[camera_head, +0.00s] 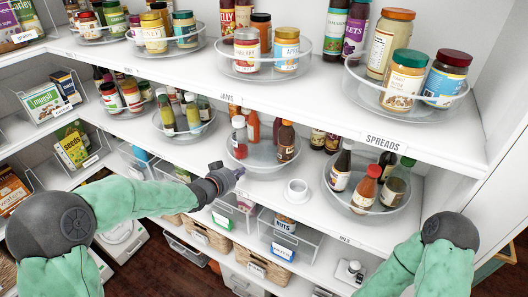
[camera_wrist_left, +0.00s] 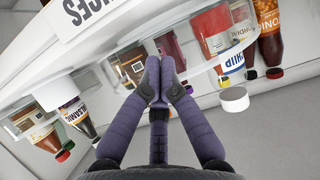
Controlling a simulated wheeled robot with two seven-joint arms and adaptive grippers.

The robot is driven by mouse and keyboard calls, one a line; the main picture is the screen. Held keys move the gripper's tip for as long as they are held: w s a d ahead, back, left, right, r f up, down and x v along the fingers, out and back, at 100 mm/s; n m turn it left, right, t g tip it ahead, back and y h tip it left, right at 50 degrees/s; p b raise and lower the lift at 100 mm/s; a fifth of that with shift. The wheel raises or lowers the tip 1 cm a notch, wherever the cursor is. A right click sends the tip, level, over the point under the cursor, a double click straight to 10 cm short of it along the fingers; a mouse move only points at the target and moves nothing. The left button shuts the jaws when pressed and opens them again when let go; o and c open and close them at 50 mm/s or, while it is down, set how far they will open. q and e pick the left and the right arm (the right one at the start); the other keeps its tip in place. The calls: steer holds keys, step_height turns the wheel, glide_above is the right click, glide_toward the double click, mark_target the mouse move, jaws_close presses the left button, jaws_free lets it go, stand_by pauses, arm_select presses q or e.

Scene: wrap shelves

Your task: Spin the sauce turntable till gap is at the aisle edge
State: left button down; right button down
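The middle clear turntable (camera_head: 262,166) on the middle shelf carries several red, dark and white-capped sauce bottles (camera_head: 286,141) around its back and sides. Its front part, facing the aisle, looks bare. My left gripper (camera_head: 240,172) is at this turntable's front-left rim; whether it touches cannot be told. In the left wrist view its purple fingers (camera_wrist_left: 160,74) are together at the tips, with nothing seen between them. Jars and bottles (camera_wrist_left: 222,42) show beyond the fingers there. My right arm comes in at the lower right, but its gripper is out of view.
Other bottle turntables stand left (camera_head: 186,129) and right (camera_head: 368,207) on the same shelf. A white round holder (camera_head: 297,192) sits near the shelf edge. The upper shelf (camera_head: 310,103) with jar turntables overhangs. Baskets (camera_head: 208,237) and bins stand below.

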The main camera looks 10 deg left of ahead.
arm_select(q)
steer(key=shift+w+a, duration=0.1)
steer(key=shift+w+a+r+p, duration=0.15)
steer(key=shift+w+a+p, duration=0.25)
steer(key=shift+a+p, duration=0.35)
steer(key=shift+w+a, duration=0.15)
steer(key=shift+a, duration=0.05)
steer(key=s, duration=0.1)
steer(key=s+a, duration=0.1)
steer(key=s+p, duration=0.1)
steer(key=shift+a, duration=0.3)
steer(key=v, duration=1.2)
